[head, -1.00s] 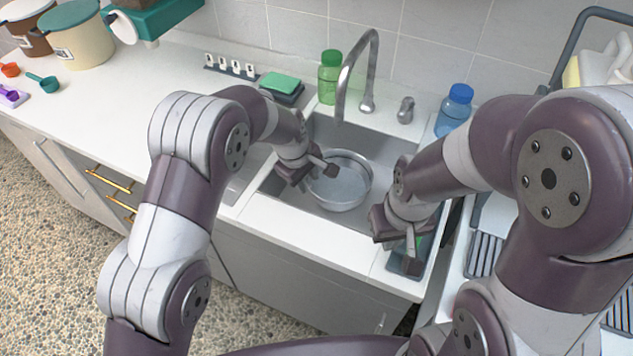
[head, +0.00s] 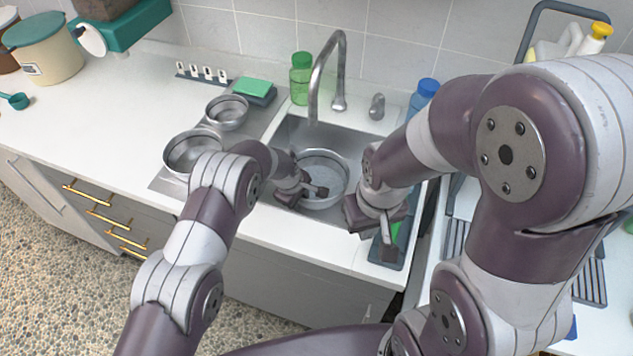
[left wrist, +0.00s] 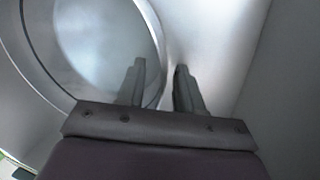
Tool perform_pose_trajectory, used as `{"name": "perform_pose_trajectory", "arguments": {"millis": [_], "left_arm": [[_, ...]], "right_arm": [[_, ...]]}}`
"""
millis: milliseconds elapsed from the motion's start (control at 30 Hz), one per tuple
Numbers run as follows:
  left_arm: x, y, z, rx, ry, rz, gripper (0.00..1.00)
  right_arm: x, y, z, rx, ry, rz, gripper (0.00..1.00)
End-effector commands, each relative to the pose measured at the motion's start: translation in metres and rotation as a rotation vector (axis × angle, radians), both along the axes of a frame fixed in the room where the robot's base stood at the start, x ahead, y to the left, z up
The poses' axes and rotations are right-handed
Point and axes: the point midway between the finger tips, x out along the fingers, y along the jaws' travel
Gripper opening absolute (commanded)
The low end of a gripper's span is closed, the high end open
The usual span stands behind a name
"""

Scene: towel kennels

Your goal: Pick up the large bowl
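A wide metal bowl (head: 325,164) sits in the sink basin. Two more metal bowls stand on the drainboard left of the sink: a wide one (head: 180,153) in front and a smaller one (head: 228,112) behind. My left gripper (head: 314,194) is at the front-left side of the sink bowl. In the left wrist view its fingers (left wrist: 158,85) are apart, with the bowl's wall (left wrist: 155,50) between them, one finger inside the rim and one outside. My right gripper (head: 385,238) is low near the sink's front right corner; its finger gap is unclear.
The faucet (head: 314,90) arches over the back of the sink. A dark caddy (head: 392,258) with something green is beside my right gripper. The left counter (head: 110,125) is mostly clear.

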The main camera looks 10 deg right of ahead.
Motion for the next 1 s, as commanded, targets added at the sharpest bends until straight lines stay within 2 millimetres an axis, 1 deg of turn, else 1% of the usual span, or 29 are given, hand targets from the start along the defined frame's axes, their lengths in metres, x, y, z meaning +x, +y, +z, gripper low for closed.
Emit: {"name": "perform_pose_trajectory", "arguments": {"millis": [33, 67, 100, 133, 167, 567, 700, 767, 867, 1000], "left_arm": [[0.0, 0.0, 0.0, 0.0, 0.0, 0.0, 0.36], [0.0, 0.0, 0.0, 0.0, 0.0, 0.0, 0.26], [0.0, 0.0, 0.0, 0.0, 0.0, 0.0, 0.13], [0.0, 0.0, 0.0, 0.0, 0.0, 0.0, 0.03], [0.0, 0.0, 0.0, 0.0, 0.0, 0.0, 0.0], [0.001, 0.0, 0.001, -0.001, -0.002, 0.0, 0.0], [0.001, 0.0, 0.009, -0.002, -0.003, 0.0, 0.0], [0.002, 0.0, 0.018, -0.002, -0.005, 0.001, 0.0], [0.002, -0.001, 0.045, -0.005, -0.007, 0.001, 0.0], [0.002, -0.001, 0.095, -0.004, -0.008, 0.0, 0.0]], "right_arm": [[0.0, 0.0, 0.0, 0.0, 0.0, 0.0, 0.0], [0.0, 0.0, 0.0, 0.0, 0.0, 0.0, 0.0], [0.0, 0.0, 0.0, 0.0, 0.0, 0.0, 0.0], [0.0, 0.0, 0.0, 0.0, 0.0, 0.0, 0.0], [0.0, 0.0, 0.0, 0.0, 0.0, 0.0, 0.0], [0.0, 0.0, 0.0, 0.0, 0.0, 0.0, 0.0], [0.0, 0.0, -0.002, 0.0, 0.0, 0.0, 0.0], [0.0, 0.0, -0.004, 0.0, 0.0, 0.0, 0.0], [0.0, 0.0, -0.009, 0.0, 0.0, 0.0, 0.0], [0.0, 0.0, -0.018, 0.0, 0.0, 0.0, 0.0]]}}
